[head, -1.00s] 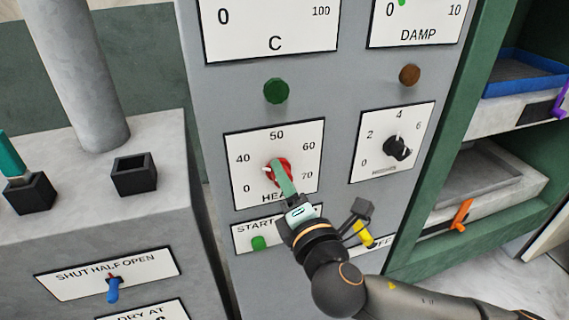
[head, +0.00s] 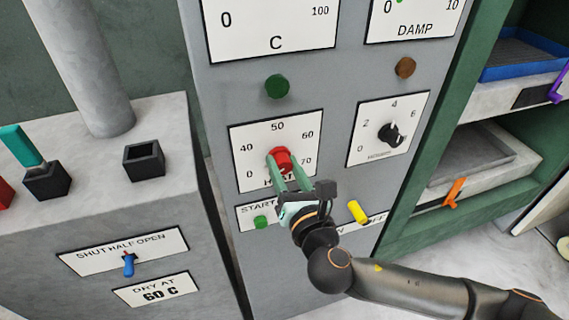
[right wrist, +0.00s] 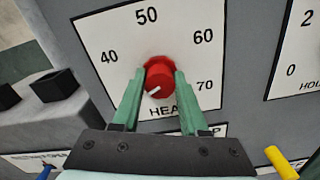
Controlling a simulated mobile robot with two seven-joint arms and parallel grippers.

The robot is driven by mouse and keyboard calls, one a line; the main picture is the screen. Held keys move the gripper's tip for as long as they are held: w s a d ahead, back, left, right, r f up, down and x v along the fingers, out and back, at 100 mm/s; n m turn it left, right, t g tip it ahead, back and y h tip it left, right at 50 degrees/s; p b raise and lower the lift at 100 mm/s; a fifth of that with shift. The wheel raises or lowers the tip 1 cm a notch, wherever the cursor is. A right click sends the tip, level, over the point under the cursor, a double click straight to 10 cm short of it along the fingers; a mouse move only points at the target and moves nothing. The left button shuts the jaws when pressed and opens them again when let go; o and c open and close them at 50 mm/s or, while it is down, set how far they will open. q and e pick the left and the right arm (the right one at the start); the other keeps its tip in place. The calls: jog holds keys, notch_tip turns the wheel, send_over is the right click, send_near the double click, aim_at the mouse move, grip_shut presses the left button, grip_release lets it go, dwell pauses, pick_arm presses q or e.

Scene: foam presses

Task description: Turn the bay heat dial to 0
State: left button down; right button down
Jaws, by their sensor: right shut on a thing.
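The bay heat dial is a red knob (head: 282,158) on a white plate (head: 308,127) marked 0, 40, 50, 60, 70 in the head view. The knob also shows in the right wrist view (right wrist: 158,78), its white pointer line turned to the lower left. The 0 mark is hidden there behind the left finger, but shows in the head view. My right gripper (head: 285,170) comes from below, its green fingers shut on the knob, one on each side. My left gripper is not in view.
A black dial (head: 388,134) sits to the right on its own plate. A green button (head: 261,222) and a yellow lever (head: 357,211) lie just below. A grey bench at left carries a blue switch (head: 129,265). Shelves with trays stand at right.

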jog(key=shift+n, duration=0.5)
jog(key=shift+c, duration=2.2)
grip_release()
